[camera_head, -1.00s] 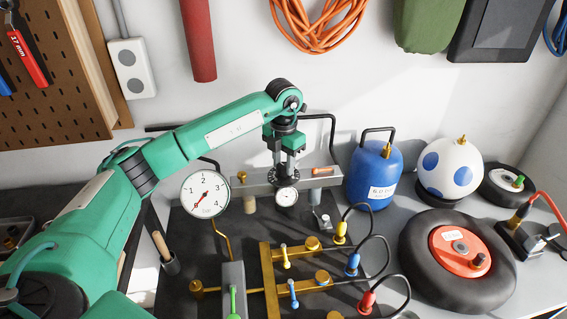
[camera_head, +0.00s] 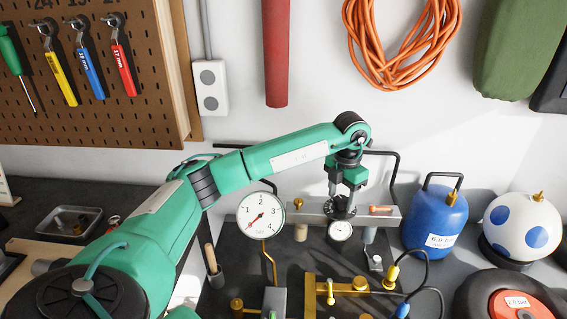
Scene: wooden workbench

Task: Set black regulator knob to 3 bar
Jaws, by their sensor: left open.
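The black regulator knob (camera_head: 340,211) sits on the grey metal bar (camera_head: 308,212) at the back of the bench. My left gripper (camera_head: 346,197) points down directly over the knob, its fingers open. The fingertips are at the knob, but I cannot tell whether they touch it. A small white gauge (camera_head: 340,231) is just below the knob; its reading is too small to make out. The large white gauge (camera_head: 260,214), marked 1 to 4, stands left of the bar. Its red needle slants between lower left and centre. My right gripper is out of view.
A blue tank (camera_head: 436,219) and a white ball with blue spots (camera_head: 522,226) stand to the right. Brass fittings (camera_head: 352,287) and hoses occupy the front.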

